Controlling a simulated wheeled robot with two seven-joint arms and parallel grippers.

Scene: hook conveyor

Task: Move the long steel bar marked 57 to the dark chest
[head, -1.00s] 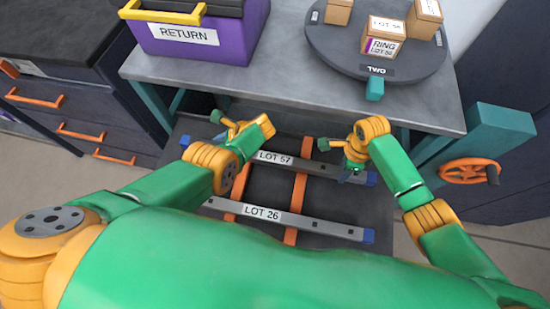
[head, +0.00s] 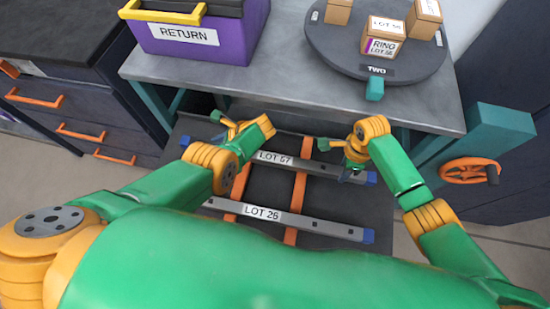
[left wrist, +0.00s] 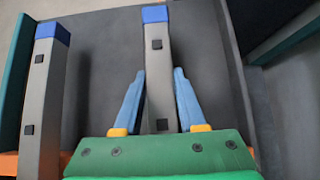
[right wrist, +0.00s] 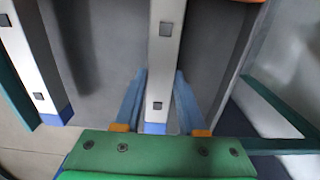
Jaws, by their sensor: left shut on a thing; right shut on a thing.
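The long steel bar marked LOT 57 (head: 275,158) is grey with blue ends and lies across orange strips at the rear of a low dark surface. My left gripper (head: 222,146) is at its left part, largely hidden by my forearm. My left wrist view shows the bar (left wrist: 158,75) between the fingers (left wrist: 160,115). My right gripper (head: 351,172) is at its right end. My right wrist view shows the bar (right wrist: 162,60) between the fingers (right wrist: 157,105). Both grippers are shut on it. The dark chest (head: 60,105) with orange drawer handles stands at the left.
A second bar, LOT 26 (head: 300,221), lies parallel in front. A grey table (head: 280,85) stands just behind, holding a purple RETURN bin (head: 200,55) and a turntable (head: 335,45) with boxes. A teal post with an orange handwheel (head: 470,171) is at the right.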

